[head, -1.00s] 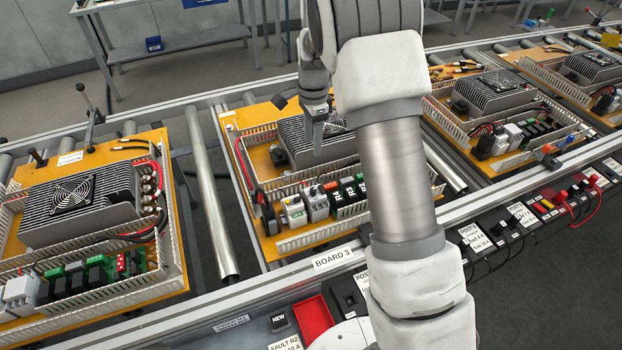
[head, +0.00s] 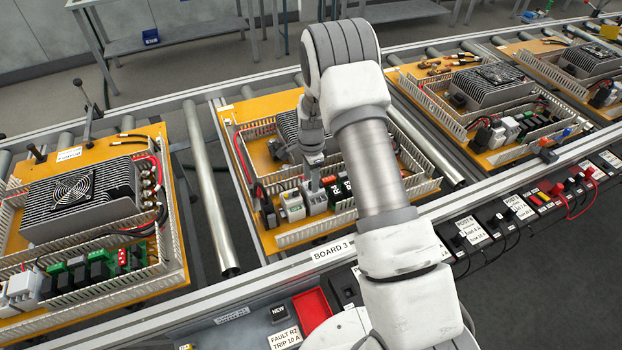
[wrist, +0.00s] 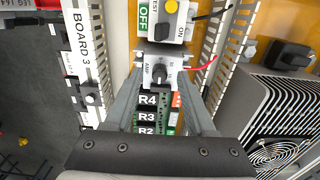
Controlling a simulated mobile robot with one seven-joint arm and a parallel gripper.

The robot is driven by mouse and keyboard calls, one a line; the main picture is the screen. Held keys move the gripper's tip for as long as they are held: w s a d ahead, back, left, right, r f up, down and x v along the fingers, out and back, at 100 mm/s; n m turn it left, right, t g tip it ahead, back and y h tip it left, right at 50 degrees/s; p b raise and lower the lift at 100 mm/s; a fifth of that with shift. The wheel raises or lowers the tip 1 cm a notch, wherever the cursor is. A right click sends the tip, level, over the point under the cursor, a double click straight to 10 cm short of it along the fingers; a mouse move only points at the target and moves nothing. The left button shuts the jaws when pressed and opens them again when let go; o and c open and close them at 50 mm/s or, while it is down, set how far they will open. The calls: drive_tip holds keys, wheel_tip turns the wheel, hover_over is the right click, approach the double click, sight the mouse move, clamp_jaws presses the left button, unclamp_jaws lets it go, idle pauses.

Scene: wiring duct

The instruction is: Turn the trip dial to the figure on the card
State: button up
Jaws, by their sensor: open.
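The trip dial (wrist: 159,74) is a dark knob on a pale module marked AMP, seen in the wrist view. Its scale figures are too small to read surely. My gripper (wrist: 161,82) is open, with one finger on each side of the dial; I cannot tell whether either touches it. In the head view my gripper (head: 314,180) points down over the module row of the board (head: 257,222) marked BOARD 3. The card (head: 284,338) at the bottom reads FAULT R2, TRIP 10 A.
Relays marked R4, R3 and R2 (wrist: 147,117) sit beside the dial module, and a switch module (wrist: 165,18) with a yellow button is on its other side. Slotted duct walls (wrist: 209,55) flank the row. A finned heatsink (wrist: 262,105) with a fan stands to the right.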

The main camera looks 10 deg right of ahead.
drive_tip(key=shift+f, duration=0.45)
drive_tip(key=shift+c, duration=0.2)
clamp_jaws()
